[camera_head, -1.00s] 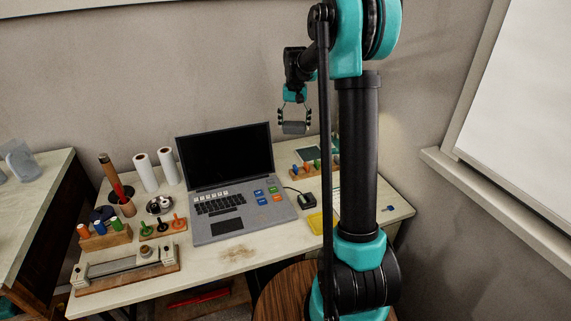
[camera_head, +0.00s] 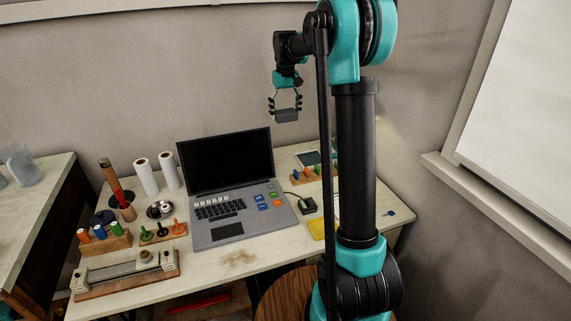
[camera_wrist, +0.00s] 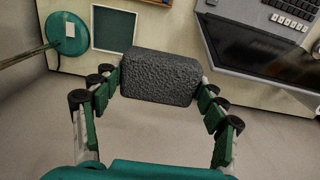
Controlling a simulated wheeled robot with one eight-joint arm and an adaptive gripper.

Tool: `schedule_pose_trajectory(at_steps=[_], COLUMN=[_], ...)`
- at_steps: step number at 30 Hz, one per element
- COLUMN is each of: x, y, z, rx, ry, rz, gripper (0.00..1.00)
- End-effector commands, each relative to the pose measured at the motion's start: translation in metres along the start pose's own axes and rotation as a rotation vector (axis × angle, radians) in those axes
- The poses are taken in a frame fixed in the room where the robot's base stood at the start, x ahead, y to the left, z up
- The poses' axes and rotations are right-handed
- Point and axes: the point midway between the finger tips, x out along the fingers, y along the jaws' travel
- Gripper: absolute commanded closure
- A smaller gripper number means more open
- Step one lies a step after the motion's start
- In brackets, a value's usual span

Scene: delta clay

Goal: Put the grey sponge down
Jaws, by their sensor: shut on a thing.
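The grey sponge (camera_wrist: 160,77) is a dark, rough-textured block. My gripper (camera_head: 286,106) is shut on it, with the fingers pressing its two short ends in the wrist view. In the head view the sponge (camera_head: 287,116) hangs in the air, in front of the wall and above the table's back edge, just right of the laptop's screen top. The table (camera_head: 270,256) is below it and apart from it.
An open laptop (camera_head: 240,222) fills the table's middle. Behind it to the right are a dark-green square pad (camera_head: 309,159) and a rack of coloured pegs (camera_head: 312,174). Tools, racks and white rolls (camera_head: 146,177) crowd the left. The table's front middle is mostly clear.

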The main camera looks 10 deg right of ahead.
Motion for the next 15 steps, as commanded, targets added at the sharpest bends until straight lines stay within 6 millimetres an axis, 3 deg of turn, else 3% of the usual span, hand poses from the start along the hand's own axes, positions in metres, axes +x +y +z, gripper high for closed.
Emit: schedule_pose_trajectory(at_steps=[15], x=[0.129], y=[0.000], z=[-0.001], rx=[0.001], ry=[0.000], rz=[0.000], gripper=[0.64])
